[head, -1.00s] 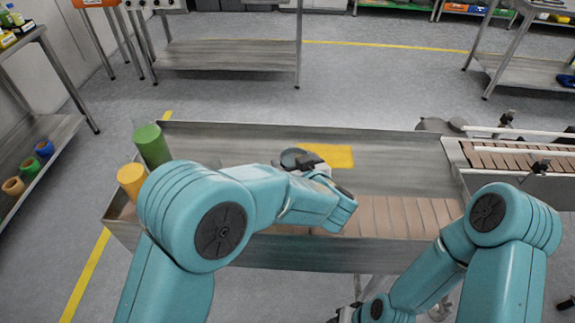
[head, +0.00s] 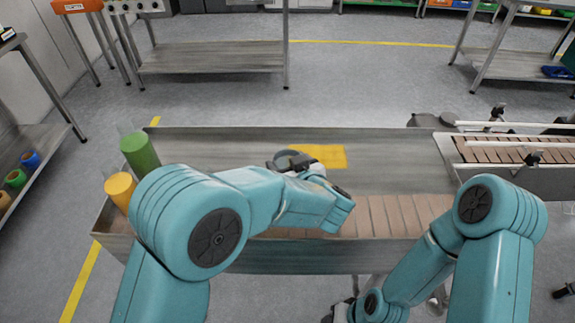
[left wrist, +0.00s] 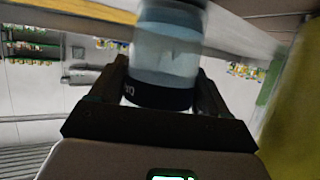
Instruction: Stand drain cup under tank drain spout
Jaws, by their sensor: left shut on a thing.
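My left gripper (head: 293,165) is over the metal bench, mostly hidden behind its own wrist in the head view. In the left wrist view the left gripper (left wrist: 163,92) is shut on a clear, bluish cup (left wrist: 165,50) with a dark band at its near end. The cup's far end is cut off by the frame edge. In the head view a dark round shape at the gripper may be part of the cup; I cannot tell. I cannot make out the tank drain spout. My right gripper (head: 343,312) is low at the bottom edge, mostly hidden, its fingers unclear.
The metal bench (head: 220,145) has a yellow patch (head: 325,155) beyond my left gripper. A green cylinder (head: 140,152) and a yellow-orange cylinder (head: 120,188) stand at its left end. A slatted conveyor (head: 505,150) is at the right. Open floor lies behind the bench.

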